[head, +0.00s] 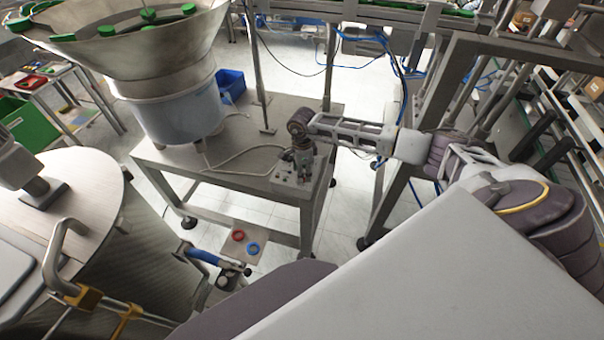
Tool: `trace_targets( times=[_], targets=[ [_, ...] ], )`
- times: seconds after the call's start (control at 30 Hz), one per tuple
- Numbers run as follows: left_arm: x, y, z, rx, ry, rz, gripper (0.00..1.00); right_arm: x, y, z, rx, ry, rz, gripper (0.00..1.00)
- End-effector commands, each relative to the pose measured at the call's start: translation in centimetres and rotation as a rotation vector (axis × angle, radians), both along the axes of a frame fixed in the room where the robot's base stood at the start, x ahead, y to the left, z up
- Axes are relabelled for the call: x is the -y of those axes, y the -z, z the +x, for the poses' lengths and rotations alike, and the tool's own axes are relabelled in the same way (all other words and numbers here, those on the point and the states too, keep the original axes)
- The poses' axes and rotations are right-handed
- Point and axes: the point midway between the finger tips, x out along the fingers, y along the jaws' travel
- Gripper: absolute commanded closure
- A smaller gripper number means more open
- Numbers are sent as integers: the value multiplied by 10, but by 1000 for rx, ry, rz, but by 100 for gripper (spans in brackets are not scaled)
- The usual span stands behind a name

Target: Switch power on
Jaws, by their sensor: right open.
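A small metal control box (291,182) sits on the front right corner of the feeder's steel table (232,172). Small controls show on its face, but the power switch is too small to make out. My right arm reaches in from the right. Its wrist is above the box, and my right gripper (301,160) points down at the back of the box, open and very close to it. I cannot tell whether it touches. The gripper partly hides the top of the box. My left gripper is not in view.
A large bowl feeder (165,75) with green caps stands on the table's left side. A grey cable (235,160) lies on the tabletop. A steel frame (425,95) stands behind my right arm. A round drum (80,200) stands at left. A blue-handled fixture (203,256) is in front.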

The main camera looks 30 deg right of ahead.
Motion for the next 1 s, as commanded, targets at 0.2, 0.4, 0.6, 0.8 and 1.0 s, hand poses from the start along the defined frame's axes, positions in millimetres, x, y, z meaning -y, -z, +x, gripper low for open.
trace_targets(
  times=[0.2,0.4,0.6,0.8,1.0],
  targets=[
    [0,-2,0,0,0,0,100,-1,15,0,-1,0,1,52],
    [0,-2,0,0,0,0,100,0,18,0,0,0,1,52],
    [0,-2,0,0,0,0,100,0,18,0,0,0,1,56],
    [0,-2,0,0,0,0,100,0,18,0,0,0,1,81],
    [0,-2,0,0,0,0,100,0,18,0,0,0,1,100]
  ],
)
